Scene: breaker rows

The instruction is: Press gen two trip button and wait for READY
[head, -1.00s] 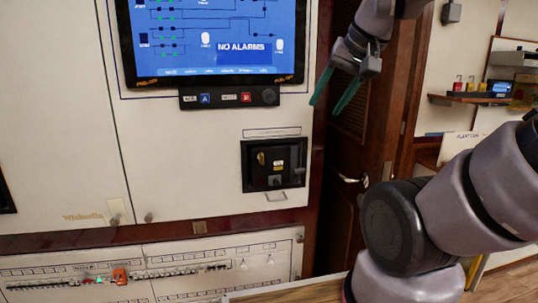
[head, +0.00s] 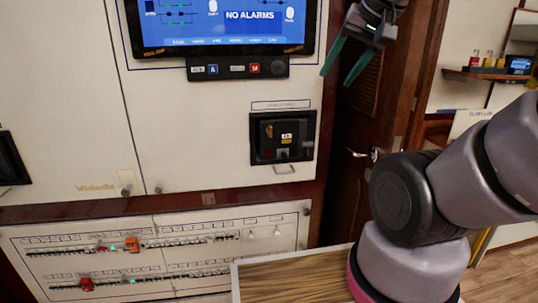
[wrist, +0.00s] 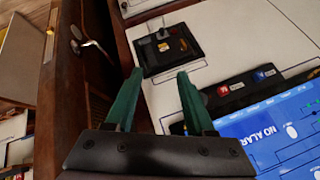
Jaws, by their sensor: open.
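My gripper (head: 335,78) is open and empty, with two green fingers, right of the screen in the head view. In the wrist view my gripper (wrist: 160,72) points toward a black recessed unit (wrist: 167,48), apart from it. The lower breaker panel (head: 190,228) has two long rows of small breakers. Red and orange pieces (head: 132,244) and green lights sit along the rows. A control strip (head: 238,68) under the screen has small buttons, including a blue one (head: 213,70) and a red one (head: 255,69). Labels are too small to read, so I cannot tell which is the gen two trip button.
The blue screen (head: 225,17) reads NO ALARMS. The black recessed unit (head: 283,137) is in the cabinet below it. A wooden-topped surface (head: 290,278) stands at the panel's lower right. A dark door (head: 350,195) is to the right, and a shelf (head: 490,74) beyond it.

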